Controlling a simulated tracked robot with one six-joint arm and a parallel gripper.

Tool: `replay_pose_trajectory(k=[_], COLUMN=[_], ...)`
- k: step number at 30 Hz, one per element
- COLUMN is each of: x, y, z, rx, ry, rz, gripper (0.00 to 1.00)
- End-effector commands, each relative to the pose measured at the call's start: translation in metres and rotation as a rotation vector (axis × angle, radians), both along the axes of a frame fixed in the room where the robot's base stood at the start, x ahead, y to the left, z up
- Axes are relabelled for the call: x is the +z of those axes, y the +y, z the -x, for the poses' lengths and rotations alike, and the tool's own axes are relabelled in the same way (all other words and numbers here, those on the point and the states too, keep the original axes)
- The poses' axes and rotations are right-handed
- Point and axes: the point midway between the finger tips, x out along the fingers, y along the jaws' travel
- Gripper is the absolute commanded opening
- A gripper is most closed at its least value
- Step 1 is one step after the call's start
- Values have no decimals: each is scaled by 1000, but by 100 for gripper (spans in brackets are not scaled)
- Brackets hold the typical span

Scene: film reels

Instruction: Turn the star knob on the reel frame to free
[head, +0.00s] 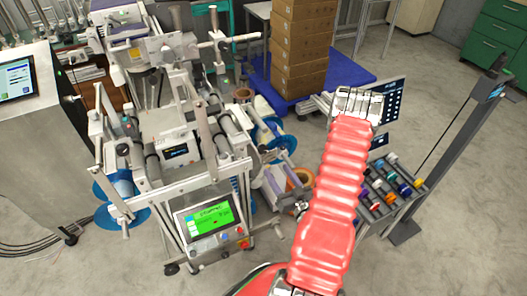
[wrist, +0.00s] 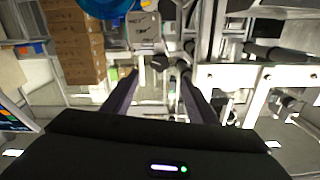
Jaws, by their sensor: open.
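The reel frame (head: 243,170), a grey metal machine with rollers and blue reels, stands left of centre in the head view. Its pale bars and panel (wrist: 235,76) seem to fill the right of the wrist view. A small dark knob-like shape (wrist: 160,62) shows between and beyond my fingertips; I cannot tell surely that it is the star knob, nor its setting. My gripper (wrist: 159,74) is open, with two dark fingers apart and nothing visible between them. In the head view my red-sleeved arm reaches up right of the frame; the fingers are not clear there.
Stacked cardboard boxes (head: 299,45) stand on a blue pallet (head: 345,73) behind. A rack of coloured rolls (head: 388,190) and a grey post (head: 450,150) stand to the right. A green-screen panel (head: 210,220) is at the frame's front. Floor is clear at far right.

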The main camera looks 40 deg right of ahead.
Motion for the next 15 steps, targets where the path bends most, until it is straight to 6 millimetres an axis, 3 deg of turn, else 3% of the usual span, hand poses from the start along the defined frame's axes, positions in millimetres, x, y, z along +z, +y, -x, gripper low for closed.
replay_pose_trajectory(k=[15], x=[1], y=[-19], z=[-69], rx=[3], ry=[-3], rz=[4], gripper=[53])
